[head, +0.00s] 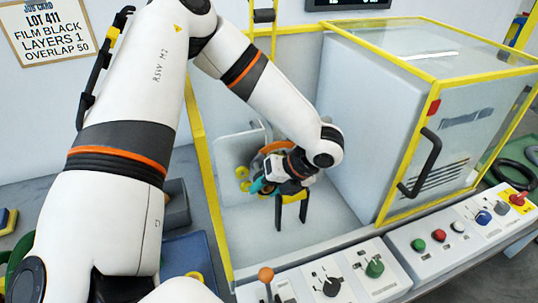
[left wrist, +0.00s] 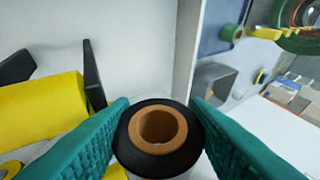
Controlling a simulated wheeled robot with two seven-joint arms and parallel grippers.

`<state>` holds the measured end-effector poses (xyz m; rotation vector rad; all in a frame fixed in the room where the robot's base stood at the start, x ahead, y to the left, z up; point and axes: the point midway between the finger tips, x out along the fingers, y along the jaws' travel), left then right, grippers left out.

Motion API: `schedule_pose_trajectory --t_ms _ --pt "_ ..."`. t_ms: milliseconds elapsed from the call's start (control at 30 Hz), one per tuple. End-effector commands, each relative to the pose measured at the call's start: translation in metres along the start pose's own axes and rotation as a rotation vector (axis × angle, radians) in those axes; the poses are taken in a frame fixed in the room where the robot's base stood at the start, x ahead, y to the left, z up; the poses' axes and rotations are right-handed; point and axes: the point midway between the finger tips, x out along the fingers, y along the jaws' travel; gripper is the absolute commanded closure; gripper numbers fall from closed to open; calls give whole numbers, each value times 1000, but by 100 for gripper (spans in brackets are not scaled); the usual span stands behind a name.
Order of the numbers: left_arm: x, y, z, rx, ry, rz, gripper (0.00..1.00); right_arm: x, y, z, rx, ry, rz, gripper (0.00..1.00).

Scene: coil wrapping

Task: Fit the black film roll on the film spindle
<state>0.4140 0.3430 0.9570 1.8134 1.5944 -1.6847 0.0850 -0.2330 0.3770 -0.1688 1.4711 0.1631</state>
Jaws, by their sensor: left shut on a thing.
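My left gripper (head: 260,187) is inside the yellow-framed machine bay in the head view, with its teal fingers pointing left. In the left wrist view the two teal fingers (left wrist: 160,115) are shut on the black film roll (left wrist: 184,154), one on each side. The roll's brown core faces the camera, and its hole is open and empty at this end. In the head view the roll is too small and covered to make out. I cannot pick out the film spindle for certain in either view. My right gripper is not in view.
Yellow rollers (head: 243,179) and a black two-legged bracket (head: 291,212) are close to the gripper. A clear guarded cabinet (head: 455,100) with a black handle stands to the right. A control panel (head: 345,280) runs along the front. A job card (head: 45,32) reads film black.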

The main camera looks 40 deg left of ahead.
Motion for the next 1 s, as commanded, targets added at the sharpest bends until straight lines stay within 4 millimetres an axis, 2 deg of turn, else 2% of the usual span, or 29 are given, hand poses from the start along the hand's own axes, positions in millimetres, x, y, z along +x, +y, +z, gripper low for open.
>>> schedule_pose_trajectory --t_ms 1000 --pt "14 0 -34 -1 0 0 84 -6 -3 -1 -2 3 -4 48"
